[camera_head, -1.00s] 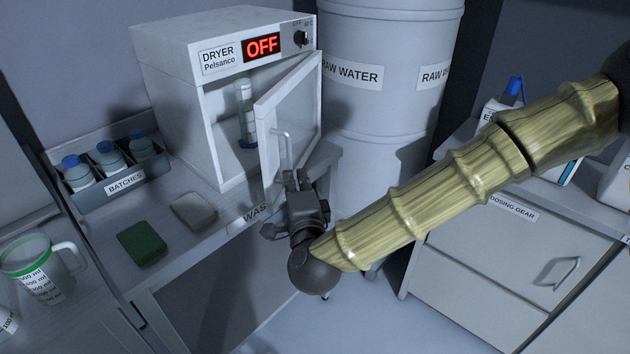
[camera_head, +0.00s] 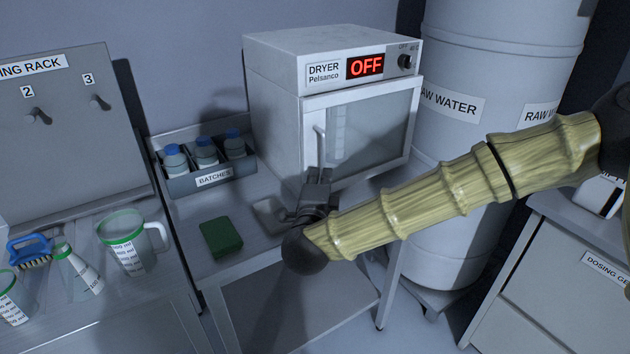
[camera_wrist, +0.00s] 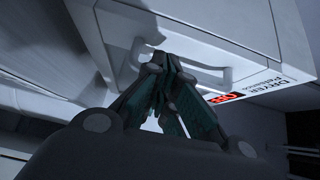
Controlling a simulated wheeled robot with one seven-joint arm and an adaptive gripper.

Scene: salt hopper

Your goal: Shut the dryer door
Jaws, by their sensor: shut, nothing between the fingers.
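The white dryer (camera_head: 275,95) stands on the bench, its display reading OFF. Its door (camera_head: 385,125), with a glass pane, lies across the front opening and looks flush or nearly so; a small gap cannot be ruled out. The door handle (camera_head: 320,146) is a pale vertical bar at the door's left side. My gripper (camera_head: 319,174) is shut and empty, at the door's lower left by the handle. In the wrist view my gripper (camera_wrist: 164,62) points at the door (camera_wrist: 205,45), close to the handle; contact is unclear.
A BATCHES rack (camera_head: 213,180) with blue-capped bottles stands left of the dryer. The raw water barrel (camera_head: 470,150) stands right. A jug (camera_head: 125,245) is at left.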

